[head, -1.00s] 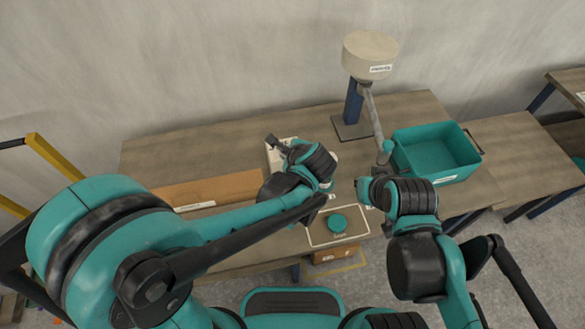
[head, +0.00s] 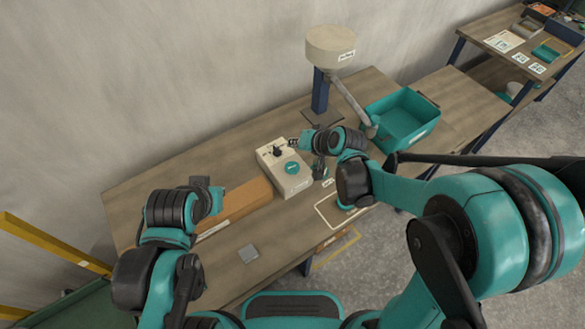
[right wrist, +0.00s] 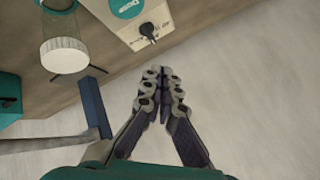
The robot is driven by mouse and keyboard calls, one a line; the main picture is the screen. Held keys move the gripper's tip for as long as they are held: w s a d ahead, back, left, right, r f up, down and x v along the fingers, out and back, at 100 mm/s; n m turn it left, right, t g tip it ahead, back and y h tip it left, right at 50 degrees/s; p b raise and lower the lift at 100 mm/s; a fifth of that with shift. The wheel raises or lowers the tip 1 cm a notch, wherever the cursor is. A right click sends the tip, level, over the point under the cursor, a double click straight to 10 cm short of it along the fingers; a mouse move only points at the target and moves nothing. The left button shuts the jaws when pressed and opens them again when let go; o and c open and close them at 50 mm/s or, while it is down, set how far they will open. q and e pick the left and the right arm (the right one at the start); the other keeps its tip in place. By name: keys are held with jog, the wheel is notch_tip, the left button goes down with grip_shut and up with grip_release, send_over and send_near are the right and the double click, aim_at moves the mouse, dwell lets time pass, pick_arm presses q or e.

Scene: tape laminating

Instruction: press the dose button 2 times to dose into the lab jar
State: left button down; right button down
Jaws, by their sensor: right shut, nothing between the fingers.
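In the right wrist view the button (right wrist: 127,6) is cut by the top edge. My right gripper (head: 294,143) is shut and empty, above the box's far right edge beside the knob, apart from the button. Its closed fingertips (right wrist: 162,72) show below the knob in the right wrist view.
A hopper (head: 330,47) on a blue post stands behind, its tube slanting toward a teal bin (head: 400,122). A white outline with a teal round thing is partly behind my right arm.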

aim_at(294, 168)
jog(key=shift+a+f, duration=0.1)
jog(key=shift+f, duration=0.15)
notch_tip(294, 168, down, 9)
jog(key=b, duration=0.7)
jog(key=shift+r, duration=0.2)
dwell(1.2)
jog(key=shift+f+b, duration=0.4)
jog(key=shift+b, duration=0.2)
jog(key=shift+f+b, duration=0.45)
jog(key=shift+f, duration=0.05)
dwell(0.4)
jog(key=shift+r, duration=0.15)
jog(key=shift+r+p, duration=0.75)
jog(key=shift+r, duration=0.05)
